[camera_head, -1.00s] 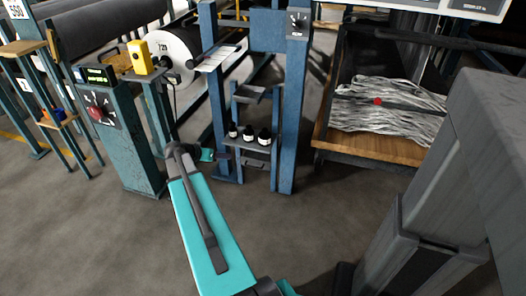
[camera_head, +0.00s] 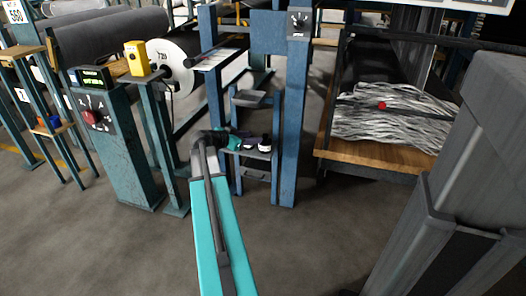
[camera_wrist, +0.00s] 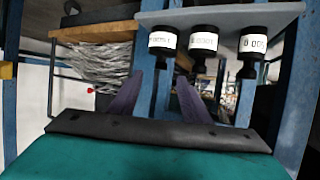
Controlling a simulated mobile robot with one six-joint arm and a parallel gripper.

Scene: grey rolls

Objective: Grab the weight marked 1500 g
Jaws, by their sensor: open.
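Three black weights with white labels stand in a row on a small grey shelf (camera_head: 262,154) in the blue frame. The wrist view is upside down, so they appear to hang from the shelf (camera_wrist: 225,13). The left weight (camera_wrist: 162,42) there seems to read 1500 g, the middle weight (camera_wrist: 203,42) perhaps 1000 g, and the right weight (camera_wrist: 254,43) 500 g; the print is small. In the head view, a weight (camera_head: 265,143) shows, with the others partly behind my gripper (camera_head: 235,140). My gripper (camera_wrist: 157,88) is open and empty, its fingers short of the left weight.
Blue uprights (camera_head: 288,120) flank the shelf closely. Another grey shelf (camera_head: 248,97) sits above it. A green control post (camera_head: 120,140) stands left, and a wooden-edged bin (camera_head: 375,155) of grey strands right. The floor in front is clear.

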